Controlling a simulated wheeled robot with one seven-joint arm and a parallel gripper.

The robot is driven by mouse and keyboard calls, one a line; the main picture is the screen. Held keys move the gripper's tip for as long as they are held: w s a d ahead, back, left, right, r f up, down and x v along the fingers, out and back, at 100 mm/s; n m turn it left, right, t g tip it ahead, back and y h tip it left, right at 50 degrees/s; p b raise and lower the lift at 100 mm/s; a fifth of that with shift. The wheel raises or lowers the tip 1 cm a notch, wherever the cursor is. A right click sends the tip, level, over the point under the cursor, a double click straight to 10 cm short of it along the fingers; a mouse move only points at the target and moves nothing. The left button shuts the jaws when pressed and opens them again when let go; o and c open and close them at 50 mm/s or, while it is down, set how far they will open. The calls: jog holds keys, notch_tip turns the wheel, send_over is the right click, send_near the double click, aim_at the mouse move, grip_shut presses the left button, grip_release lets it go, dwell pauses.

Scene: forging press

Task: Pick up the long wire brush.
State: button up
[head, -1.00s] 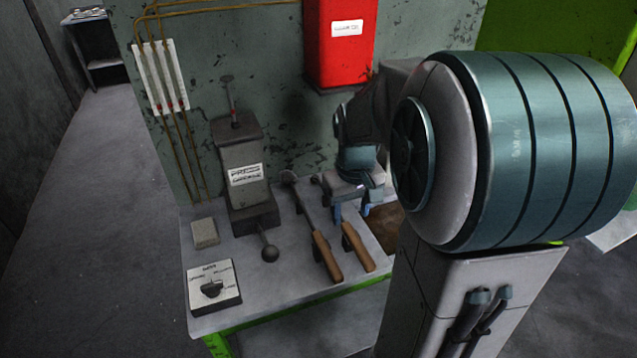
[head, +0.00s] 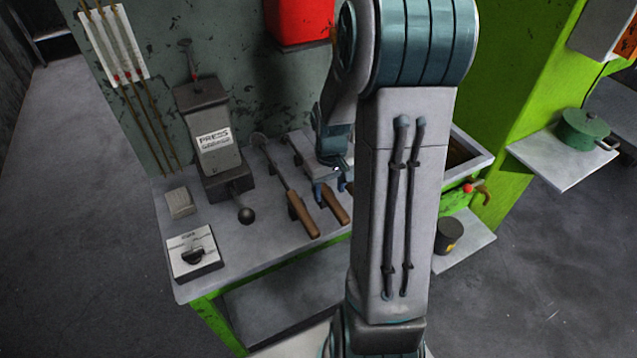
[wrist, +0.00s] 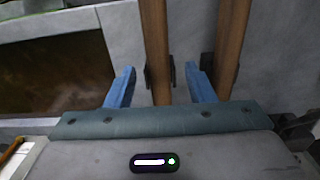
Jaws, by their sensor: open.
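Two long tools with wooden handles lie side by side on the grey bench. The right one, which seems to be the long wire brush (head: 336,207), lies under my gripper (head: 331,187), which partly hides its far part. The left one (head: 302,214) has a long metal shaft and a small rounded head. My gripper is open with blue fingers. In the wrist view, one wooden handle (wrist: 156,45) runs between the open fingers (wrist: 161,88), touching neither. The other handle (wrist: 231,40) passes just outside the right finger. The exact height above the handle is unclear.
Dark holders (wrist: 206,66) stand beside the handles. A press-labelled block with a ball lever (head: 246,215), a dial box (head: 194,254) and a small pale block (head: 180,203) occupy the bench's left. A recessed brown basin (wrist: 55,75) lies beside the tools. A red box (head: 297,20) hangs above.

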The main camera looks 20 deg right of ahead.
aim_at(331, 197)
jog(key=shift+s+d+f+p, duration=0.1)
jog(key=shift+s+f+p, duration=0.1)
jog(key=shift+f, duration=0.95)
jog(key=shift+s+f+p, duration=0.1)
jog(key=shift+s+f, duration=0.05)
jog(key=shift+f, duration=0.95)
grip_shut()
